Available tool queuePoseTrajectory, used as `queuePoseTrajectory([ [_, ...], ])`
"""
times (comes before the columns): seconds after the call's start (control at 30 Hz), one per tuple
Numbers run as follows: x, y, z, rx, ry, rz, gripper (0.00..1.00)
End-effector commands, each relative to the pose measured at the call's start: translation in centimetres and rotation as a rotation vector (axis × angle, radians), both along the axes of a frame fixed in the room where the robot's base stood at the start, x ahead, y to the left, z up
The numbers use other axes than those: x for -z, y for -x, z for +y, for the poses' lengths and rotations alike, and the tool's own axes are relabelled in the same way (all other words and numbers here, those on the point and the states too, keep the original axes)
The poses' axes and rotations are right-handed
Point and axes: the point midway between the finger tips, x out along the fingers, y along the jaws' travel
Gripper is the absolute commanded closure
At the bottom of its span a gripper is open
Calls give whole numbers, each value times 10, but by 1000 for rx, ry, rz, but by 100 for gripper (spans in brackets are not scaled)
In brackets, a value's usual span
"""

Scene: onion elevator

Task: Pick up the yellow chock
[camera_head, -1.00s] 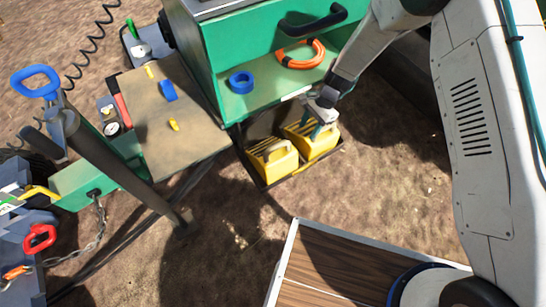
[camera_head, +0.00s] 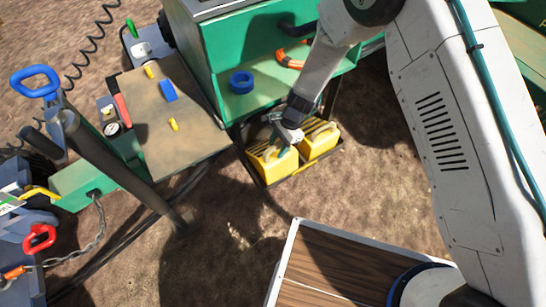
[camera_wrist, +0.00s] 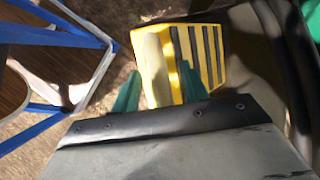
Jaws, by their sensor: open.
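Two yellow chocks sit side by side on the dark low tray (camera_head: 292,182) below the green cabinet, the left chock (camera_head: 268,166) and the right chock (camera_head: 323,140). My gripper (camera_head: 286,142) is open above the left chock, over its upper right part. In the wrist view, a yellow chock (camera_wrist: 200,55) with dark slots and a pale handle-like bar lies just ahead. The teal fingers of my gripper (camera_wrist: 158,88) stand apart on either side of the bar's near end. I cannot tell whether they touch it.
The green cabinet (camera_head: 215,60) stands right behind the chocks, with a blue roll (camera_head: 241,82) and orange ring (camera_head: 292,60) on its shelf. A brown bench (camera_head: 180,140) with small items is to the left.

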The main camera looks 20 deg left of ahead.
Motion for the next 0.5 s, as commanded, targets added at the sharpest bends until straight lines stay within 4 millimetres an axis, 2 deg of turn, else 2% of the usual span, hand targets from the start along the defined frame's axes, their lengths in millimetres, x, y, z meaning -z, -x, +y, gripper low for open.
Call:
queuePoseTrajectory([
  [0.1, 6, 2, 2, -2, -1, 0, 56],
  [0.3, 7, 2, 3, -1, -1, -2, 56],
  [0.33, 7, 2, 3, -1, -1, -2, 59],
  [0.47, 7, 2, 3, -1, -1, -2, 95],
  [0.5, 7, 2, 2, -1, -1, -2, 100],
])
